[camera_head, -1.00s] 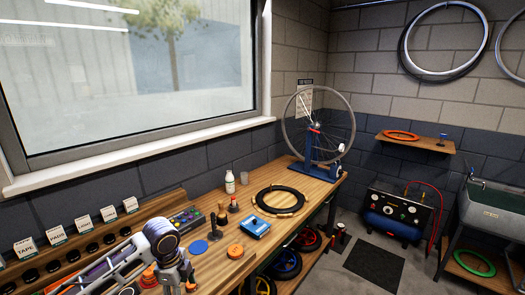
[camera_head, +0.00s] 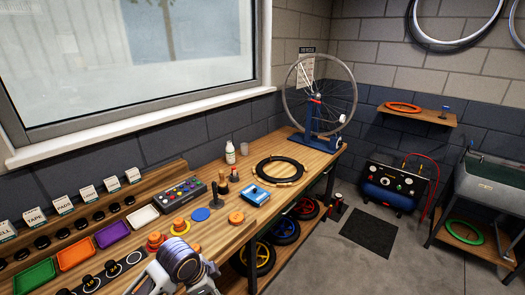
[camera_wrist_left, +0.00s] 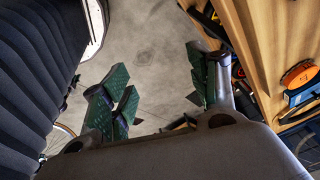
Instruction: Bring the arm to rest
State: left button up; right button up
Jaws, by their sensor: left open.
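My left arm (camera_head: 180,262) shows at the bottom edge of the head view, in front of the bench's front edge. Its gripper is cut off or hidden there. In the left wrist view my left gripper (camera_wrist_left: 157,88) is open, its two green-padded fingers well apart with only grey floor between them. Nothing is held. The bench edge lies to the right of the fingers. My right gripper is in neither view.
The wooden bench (camera_head: 230,222) carries coloured trays, a button box (camera_head: 180,194), a blue box (camera_head: 254,194), a black tyre ring (camera_head: 279,171) and a wheel on a blue stand (camera_head: 313,140). Wheels sit on the shelf below.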

pick_arm(q)
jog(key=s+a+f+n+t+y, duration=0.1)
jog(key=s+a+f+n+y, duration=0.15)
jog(key=s+a+n, duration=0.75)
jog(key=s+d+f+n+g, duration=0.1)
jog(key=s+f, duration=0.1)
jog(key=f, duration=1.5)
jog(key=s+d+f, duration=0.1)
jog(key=s+f, duration=0.1)
jog(key=f, duration=1.4)
jog(key=s+a+f, duration=0.2)
jog(key=s+f, duration=0.8)
jog(key=s, duration=0.1)
jog(key=s+a+f+g, duration=0.1)
jog(key=s+a+f, duration=0.1)
jog(key=s+f, duration=0.8)
jog(key=shift+s, duration=0.8)
